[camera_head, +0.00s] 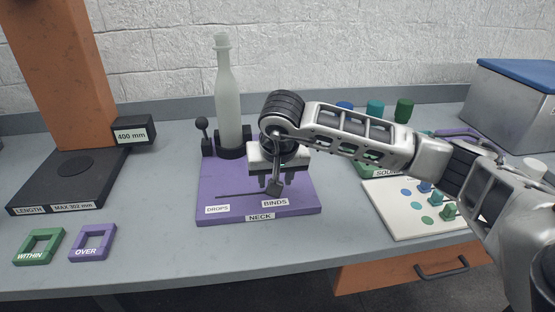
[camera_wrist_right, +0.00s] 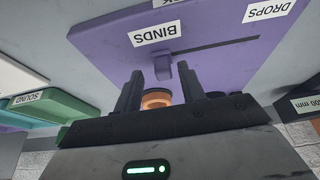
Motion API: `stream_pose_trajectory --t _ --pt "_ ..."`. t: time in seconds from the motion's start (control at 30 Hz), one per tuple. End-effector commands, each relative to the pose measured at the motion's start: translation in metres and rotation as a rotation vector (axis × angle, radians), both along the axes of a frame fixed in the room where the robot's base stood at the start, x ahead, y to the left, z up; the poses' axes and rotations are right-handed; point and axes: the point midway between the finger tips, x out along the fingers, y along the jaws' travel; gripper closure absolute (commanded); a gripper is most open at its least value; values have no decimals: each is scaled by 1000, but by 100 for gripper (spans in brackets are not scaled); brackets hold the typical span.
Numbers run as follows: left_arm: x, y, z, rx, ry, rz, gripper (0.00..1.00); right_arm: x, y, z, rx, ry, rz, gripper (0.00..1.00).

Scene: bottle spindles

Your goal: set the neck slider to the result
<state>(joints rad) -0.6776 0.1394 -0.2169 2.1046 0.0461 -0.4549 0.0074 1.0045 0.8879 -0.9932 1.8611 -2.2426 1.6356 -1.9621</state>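The purple NECK board (camera_head: 215,175) lies mid-table, with a DROPS label (camera_head: 217,209) left and a BINDS label (camera_head: 275,202) right along a thin slot. A grey slider piece (camera_head: 273,188) stands at the BINDS end, just below my right gripper (camera_head: 276,182). In the right wrist view the slider (camera_wrist_right: 163,66) shows just beyond the fingertips, near BINDS. My right gripper (camera_wrist_right: 162,82) has its fingers apart. An orange-brown round part (camera_wrist_right: 157,98) shows between them; I cannot tell what it is. A pale bottle (camera_head: 229,100) stands upright in a dark holder on the board's back. My left gripper is out of view.
A LENGTH stand (camera_head: 70,185) with a 400 mm block (camera_head: 134,131) is at left. Green WITHIN (camera_head: 39,246) and purple OVER (camera_head: 93,242) frames lie front left. A white board with coloured pegs (camera_head: 405,222) and a blue-lidded box (camera_head: 515,100) are at right.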

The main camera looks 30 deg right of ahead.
Motion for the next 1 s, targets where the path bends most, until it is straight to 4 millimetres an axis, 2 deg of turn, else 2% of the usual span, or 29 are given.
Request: stream_pose_trajectory --t 0.17,0.4,0.6,0.8,1.0 --pt "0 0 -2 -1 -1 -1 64 -10 4 31 0 -8 1 60" --pt "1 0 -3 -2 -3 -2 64 -31 13 86 -1 -10 0 60" --pt "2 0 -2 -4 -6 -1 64 -46 19 122 -2 -7 0 60" --pt "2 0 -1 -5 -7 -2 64 -53 21 139 -2 -1 -2 60" --pt "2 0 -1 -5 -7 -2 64 -54 21 142 -2 -1 -2 60"
